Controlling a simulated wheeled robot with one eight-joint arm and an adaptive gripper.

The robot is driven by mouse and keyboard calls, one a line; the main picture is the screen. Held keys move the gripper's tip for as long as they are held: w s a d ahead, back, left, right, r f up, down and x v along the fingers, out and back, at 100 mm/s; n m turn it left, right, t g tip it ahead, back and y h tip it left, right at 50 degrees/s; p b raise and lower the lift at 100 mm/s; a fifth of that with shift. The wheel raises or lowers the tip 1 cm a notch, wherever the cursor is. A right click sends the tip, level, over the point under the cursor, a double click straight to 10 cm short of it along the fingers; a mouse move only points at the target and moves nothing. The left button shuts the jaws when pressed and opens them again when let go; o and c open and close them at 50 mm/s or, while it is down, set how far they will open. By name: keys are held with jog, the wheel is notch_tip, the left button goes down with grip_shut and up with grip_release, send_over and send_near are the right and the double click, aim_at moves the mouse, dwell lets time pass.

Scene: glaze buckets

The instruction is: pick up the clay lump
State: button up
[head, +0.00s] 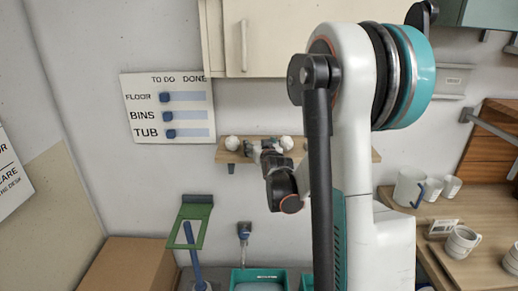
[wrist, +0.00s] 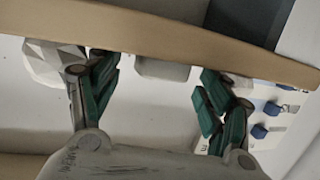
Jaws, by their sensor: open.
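A wooden wall shelf (head: 340,155) bears several pale lumps. It also crosses the top of the wrist view (wrist: 180,36). A smooth pale grey lump (wrist: 162,69), apparently the clay lump, sits at the shelf between my open fingers, apart from both. My gripper (wrist: 155,80) has green-sided fingers on either side of it. In the head view my gripper (head: 262,147) is at the shelf, small and partly hiding what lies there. A white faceted lump (wrist: 48,62) is just outside the left finger. Another pale lump (wrist: 236,81) is partly hidden behind the right finger.
A TO DO/DONE board (head: 168,107) with blue sliders hangs left of the shelf. A cream cabinet (head: 270,38) hangs above it. Mugs (head: 461,242) stand on the right counter. Teal bins (head: 258,280) and a cardboard box (head: 125,265) are below.

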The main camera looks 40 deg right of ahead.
jog(key=c, duration=1.2)
jog(key=shift+o, duration=0.2)
